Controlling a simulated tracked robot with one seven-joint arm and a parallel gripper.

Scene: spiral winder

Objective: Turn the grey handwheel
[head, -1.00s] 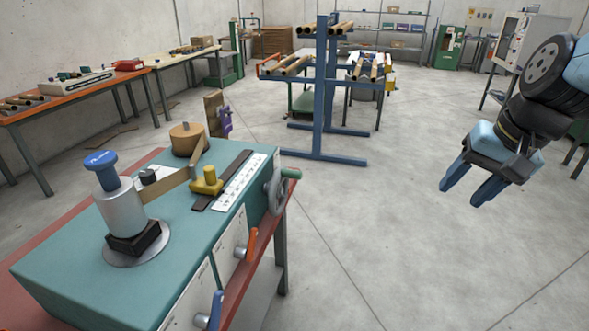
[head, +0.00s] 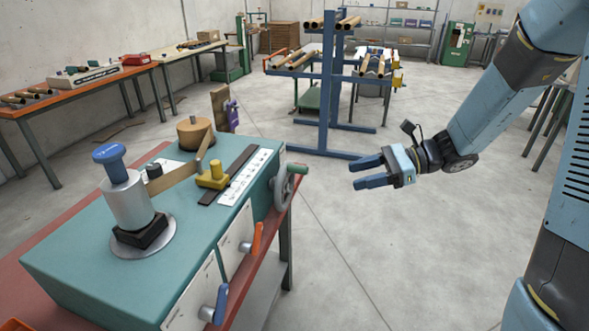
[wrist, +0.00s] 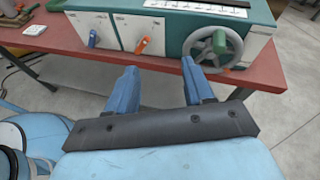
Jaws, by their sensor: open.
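The grey handwheel (head: 283,187) is on the right end of the front face of the teal machine (head: 85,241). It has a green knob at its rim. In the wrist view the handwheel (wrist: 218,48) is seen nearly face-on, ahead of and above the right finger, with its spokes visible. My gripper (head: 364,173) is open and empty, to the right of the handwheel in the head view, with its fingers pointing left toward the machine. In the wrist view the two blue fingers (wrist: 158,80) are apart with only the bench front and floor between them. Nothing touches the handwheel.
An orange lever (head: 257,240) and a blue lever (head: 217,306) stick out of the machine's front, left of the handwheel. The machine stands on a red bench (wrist: 70,42). A blue rack (head: 327,100) with tubes stands behind. The floor right of the machine is clear.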

